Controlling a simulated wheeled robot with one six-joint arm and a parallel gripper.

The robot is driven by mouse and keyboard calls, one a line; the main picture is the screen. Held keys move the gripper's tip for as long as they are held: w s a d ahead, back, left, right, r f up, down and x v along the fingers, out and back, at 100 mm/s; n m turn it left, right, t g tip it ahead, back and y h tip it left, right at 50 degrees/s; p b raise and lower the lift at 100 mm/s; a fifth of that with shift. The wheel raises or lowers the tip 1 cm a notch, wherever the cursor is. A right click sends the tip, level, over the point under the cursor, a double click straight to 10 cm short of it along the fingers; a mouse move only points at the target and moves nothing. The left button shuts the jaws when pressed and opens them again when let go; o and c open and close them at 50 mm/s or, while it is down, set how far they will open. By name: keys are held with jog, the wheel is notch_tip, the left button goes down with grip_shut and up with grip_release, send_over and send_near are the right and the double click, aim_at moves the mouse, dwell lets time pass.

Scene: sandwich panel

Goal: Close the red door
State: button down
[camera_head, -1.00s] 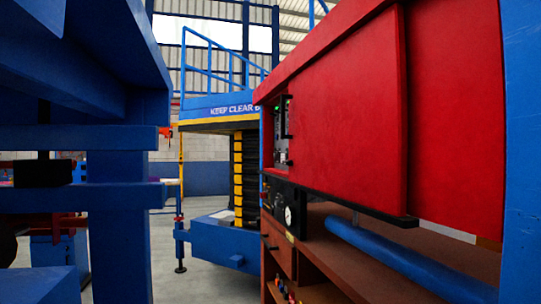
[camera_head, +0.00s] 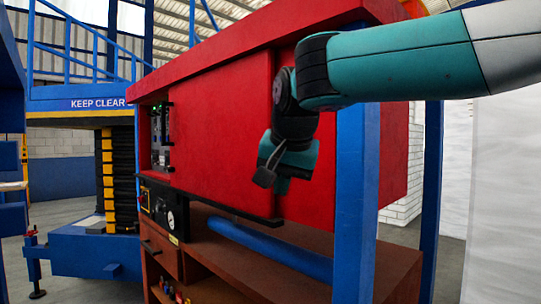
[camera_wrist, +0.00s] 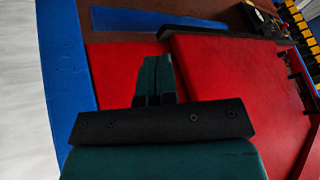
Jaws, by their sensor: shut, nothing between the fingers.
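The red door (camera_head: 222,130) is a flat sliding panel on the front of the red cabinet, with a black strip along its lower edge. It covers the middle of the front, and the controls at the left end are uncovered. In the wrist view the door (camera_wrist: 232,72) lies right of my fingers, its side edge close to them. My gripper (camera_head: 276,184) is in front of the cabinet at the door's right edge. In the wrist view my gripper (camera_wrist: 155,68) is shut and empty, pointing at the red surface beside that edge. I cannot tell whether it touches the door.
A blue post (camera_head: 356,200) stands right of my gripper. Black control modules (camera_head: 161,135) and a gauge (camera_head: 172,220) sit at the cabinet's left end. A blue tube (camera_head: 268,250) and brown shelves (camera_head: 215,270) are below. A blue lift platform (camera_head: 95,250) stands behind left.

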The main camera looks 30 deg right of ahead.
jog(key=w+d+r+m+h+p, duration=0.1)
jog(key=w+d+r+m, duration=0.15)
jog(key=r+m, duration=0.4)
jog(key=w+d+f+p, duration=0.1)
jog(key=w+f+p, duration=0.2)
jog(key=w+f, duration=0.3)
jog(key=shift+w+d+n+t+p, duration=0.35)
jog(key=shift+w+n+t, duration=0.1)
jog(key=shift+w, duration=0.9)
jog(key=shift+a, duration=0.1)
